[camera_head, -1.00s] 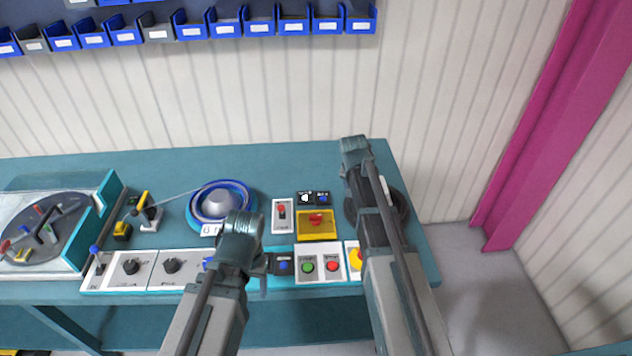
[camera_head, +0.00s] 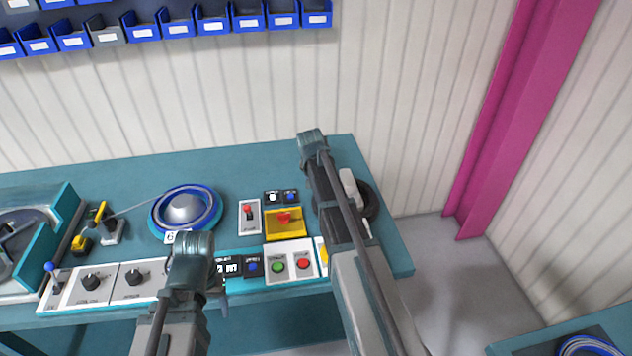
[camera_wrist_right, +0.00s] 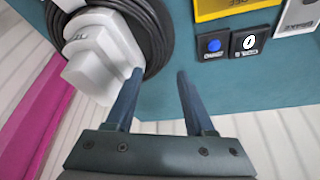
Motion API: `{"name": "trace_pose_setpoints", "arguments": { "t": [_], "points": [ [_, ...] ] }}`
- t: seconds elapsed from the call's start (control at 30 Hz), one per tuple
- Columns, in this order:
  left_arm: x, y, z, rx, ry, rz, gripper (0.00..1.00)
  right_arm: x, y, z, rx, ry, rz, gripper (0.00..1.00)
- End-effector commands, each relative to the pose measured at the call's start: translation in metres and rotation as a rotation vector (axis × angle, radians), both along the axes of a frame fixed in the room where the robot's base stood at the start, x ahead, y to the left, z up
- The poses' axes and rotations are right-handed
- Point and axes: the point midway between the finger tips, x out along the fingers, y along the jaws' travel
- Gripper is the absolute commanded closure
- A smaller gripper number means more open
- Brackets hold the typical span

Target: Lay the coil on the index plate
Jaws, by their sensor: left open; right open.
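A blue cable coil (camera_head: 590,346) shows at the lower right of the head view, cut off by the frame edge. A grey round plate (camera_head: 12,235), probably the index plate, is at the far left, mostly out of frame. A blue ring with a silver dome (camera_head: 184,208) sits on the bench. A black cable coil (camera_head: 370,203) with a white block lies at the bench's right end; it also shows in the wrist view (camera_wrist_right: 153,22). My left gripper (camera_head: 213,282) is open above the front panels. My right gripper (camera_wrist_right: 160,78) is open and empty beside the black coil.
The teal bench (camera_head: 250,165) has clear room along its back. Panels with switches and buttons (camera_head: 290,262) line its front. Blue bins (camera_head: 215,22) hang on the wall. A magenta post (camera_head: 515,110) stands right of the bench, with floor (camera_head: 450,270) between the bench and another surface (camera_head: 535,343).

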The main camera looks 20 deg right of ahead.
Motion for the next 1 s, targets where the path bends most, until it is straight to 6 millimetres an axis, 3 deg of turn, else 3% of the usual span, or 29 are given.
{"name": "trace_pose_setpoints", "arguments": {
  "t": [0.03,0.1,0.6,1.0],
  "points": [
    [0.000,0.000,-0.015,0.000,0.000,0.000,0.34,0.004,-0.002,-0.015,0.000,0.000,0.000,0.46],
    [0.000,0.000,-0.025,0.000,0.000,0.000,0.34,0.007,-0.004,-0.025,0.000,0.000,0.000,0.46],
    [0.000,0.000,-0.089,0.000,0.000,0.000,0.34,0.029,-0.021,-0.089,0.000,0.000,-0.001,0.46],
    [0.000,0.000,-0.094,0.000,0.000,0.000,0.34,0.031,-0.023,-0.094,0.000,0.000,0.000,0.46]
  ]
}}
